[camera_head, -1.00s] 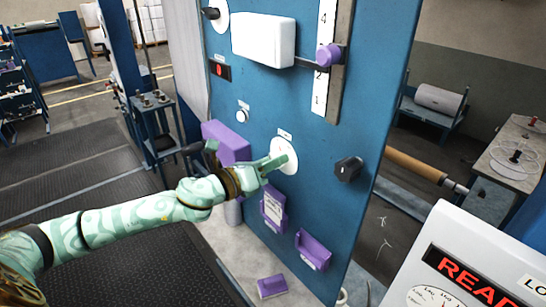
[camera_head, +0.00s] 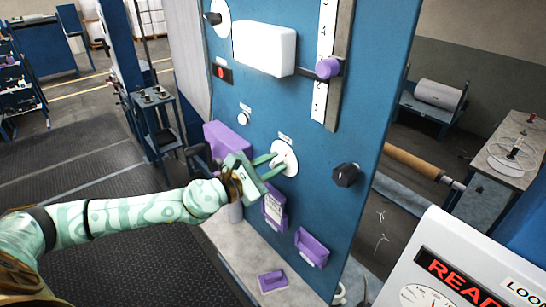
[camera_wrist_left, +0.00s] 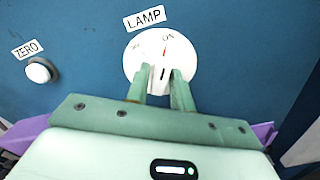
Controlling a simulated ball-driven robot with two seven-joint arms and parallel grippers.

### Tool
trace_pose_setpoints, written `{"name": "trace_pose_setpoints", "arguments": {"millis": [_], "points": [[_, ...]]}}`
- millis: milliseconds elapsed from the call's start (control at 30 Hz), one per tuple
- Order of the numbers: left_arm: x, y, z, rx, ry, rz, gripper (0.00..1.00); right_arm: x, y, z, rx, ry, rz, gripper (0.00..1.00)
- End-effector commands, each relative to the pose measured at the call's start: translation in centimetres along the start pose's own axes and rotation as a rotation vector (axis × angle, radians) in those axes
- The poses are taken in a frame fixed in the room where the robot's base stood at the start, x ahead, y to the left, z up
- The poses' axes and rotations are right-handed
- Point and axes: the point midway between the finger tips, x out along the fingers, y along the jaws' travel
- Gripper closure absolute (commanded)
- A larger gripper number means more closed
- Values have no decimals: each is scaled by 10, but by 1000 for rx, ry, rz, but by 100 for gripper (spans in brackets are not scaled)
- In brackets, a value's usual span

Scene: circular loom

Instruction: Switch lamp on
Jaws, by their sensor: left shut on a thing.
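The lamp switch is a white round dial (camera_head: 287,153) on the blue panel. In the left wrist view the dial (camera_wrist_left: 150,50) sits under a LAMP label (camera_wrist_left: 144,17). A faint OFF mark is at its upper left and ON is at its top. A red line on the dial points up toward ON. My left gripper (camera_head: 275,165) has its two green fingers against the dial. In the left wrist view the left gripper (camera_wrist_left: 162,77) is shut on the central knob, one finger on each side. The fingers hide part of the knob. My right gripper is not in view.
A ZERO button (camera_wrist_left: 39,71) is left of the dial. A black knob (camera_head: 346,174) is to its right. Purple holders (camera_head: 312,248) stick out below, and a purple box (camera_head: 225,142) is to the left. A white box (camera_head: 264,47) and a slider (camera_head: 328,68) are above.

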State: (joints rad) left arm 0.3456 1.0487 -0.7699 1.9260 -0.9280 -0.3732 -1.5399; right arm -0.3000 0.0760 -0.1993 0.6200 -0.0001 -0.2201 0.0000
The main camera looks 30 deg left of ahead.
Motion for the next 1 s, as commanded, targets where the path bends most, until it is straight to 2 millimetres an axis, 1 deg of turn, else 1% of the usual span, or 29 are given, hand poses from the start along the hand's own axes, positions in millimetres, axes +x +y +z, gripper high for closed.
{"name": "trace_pose_setpoints", "arguments": {"millis": [33,67,367,467,600,733,833,1000], "points": [[0,1,0,8,-2,3,71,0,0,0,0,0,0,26],[0,1,0,6,-2,3,64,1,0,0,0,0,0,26],[-2,0,-1,-2,-1,2,64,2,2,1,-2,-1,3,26],[-14,-1,-4,-1,2,0,64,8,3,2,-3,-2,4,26],[-40,-2,-6,0,3,-1,64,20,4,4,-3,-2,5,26],[-60,-2,-6,0,3,0,64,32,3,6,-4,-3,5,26],[-68,-2,-3,-3,0,0,64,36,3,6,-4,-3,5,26],[-70,0,0,-4,-2,2,64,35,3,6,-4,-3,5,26]]}}
